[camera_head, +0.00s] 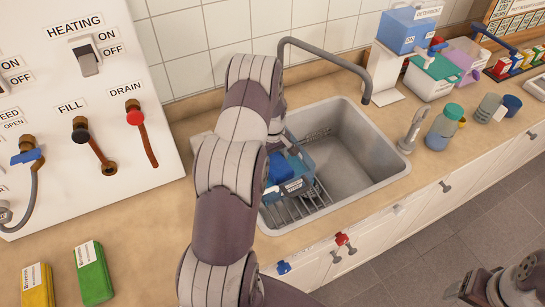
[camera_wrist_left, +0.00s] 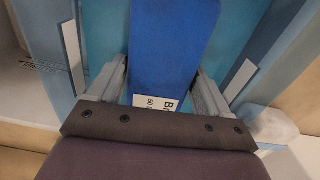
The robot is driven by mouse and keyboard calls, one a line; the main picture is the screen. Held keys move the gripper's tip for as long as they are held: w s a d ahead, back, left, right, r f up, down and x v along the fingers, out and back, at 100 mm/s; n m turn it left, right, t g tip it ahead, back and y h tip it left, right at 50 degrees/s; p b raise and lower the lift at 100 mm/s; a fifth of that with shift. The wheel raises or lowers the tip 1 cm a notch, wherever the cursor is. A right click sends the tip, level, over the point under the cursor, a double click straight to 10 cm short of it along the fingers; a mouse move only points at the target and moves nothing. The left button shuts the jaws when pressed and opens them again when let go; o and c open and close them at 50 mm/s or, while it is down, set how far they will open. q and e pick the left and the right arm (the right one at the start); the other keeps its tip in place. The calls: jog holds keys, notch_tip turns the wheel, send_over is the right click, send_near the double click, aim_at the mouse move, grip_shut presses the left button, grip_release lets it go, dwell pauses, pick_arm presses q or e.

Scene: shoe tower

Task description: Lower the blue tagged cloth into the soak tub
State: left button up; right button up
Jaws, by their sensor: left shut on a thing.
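A blue cloth (camera_wrist_left: 172,45) with a white printed tag is between the fingers of my left gripper (camera_wrist_left: 160,75), which is shut on it. In the head view the cloth (camera_head: 280,165) shows just right of my left arm, within the outline of a see-through blue tub (camera_head: 299,160) in the sink. In the wrist view the tub's blue walls (camera_wrist_left: 100,30) show on both sides of the cloth. I cannot tell whether the cloth touches the tub's floor. My left arm hides part of the tub and most of the gripper. Part of my right gripper (camera_head: 490,290) shows at the lower right.
The grey sink (camera_head: 365,160) has free room right of the tub, under a curved tap (camera_head: 335,60). A blue-green bottle (camera_head: 443,128) and a grey dispenser (camera_head: 411,130) stand to its right. Green (camera_head: 92,272) and yellow (camera_head: 37,285) packs lie at the lower left.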

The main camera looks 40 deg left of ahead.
aim_at(273, 157)
pick_arm(q)
jog(key=shift+f, duration=0.1)
jog(key=o, duration=1)
notch_tip(273, 157, up, 13)
jog(key=b, duration=0.3)
jog(key=s+d+r+m, duration=0.1)
jog(key=s+d+m, duration=0.5)
jog(key=s+d, duration=0.2)
jog(key=s+d+r+m+t, duration=0.1)
jog(key=s+d+m, duration=0.6)
jog(key=d, duration=0.6)
jog(key=shift+s+m, duration=0.3)
jog(key=shift+s, duration=0.65)
